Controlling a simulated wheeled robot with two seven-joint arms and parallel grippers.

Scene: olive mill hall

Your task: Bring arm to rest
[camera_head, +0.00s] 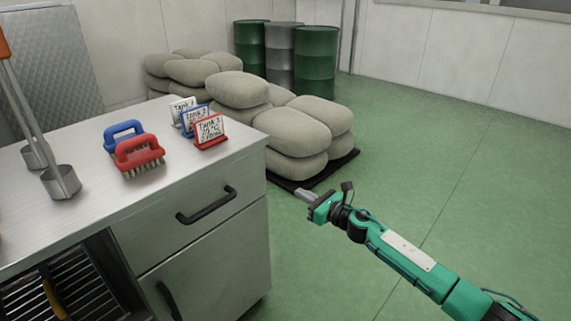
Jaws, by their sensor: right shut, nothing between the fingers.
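My right arm (404,262) is green and comes in from the lower right. Its gripper (301,192) is shut and empty. In the picture it is over the floor, to the right of the metal cabinet (215,230) and in front of the sacks. It appears apart from the cabinet. My left arm and gripper are not in view.
On the cabinet top stand a blue brush (122,131), a red brush (139,156), several tank signs (210,131) and metal ladles (61,183). Stuffed sacks (293,128) lie on a black pallet (341,165). Drums (316,62) stand behind. Green floor (470,170) is clear at right.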

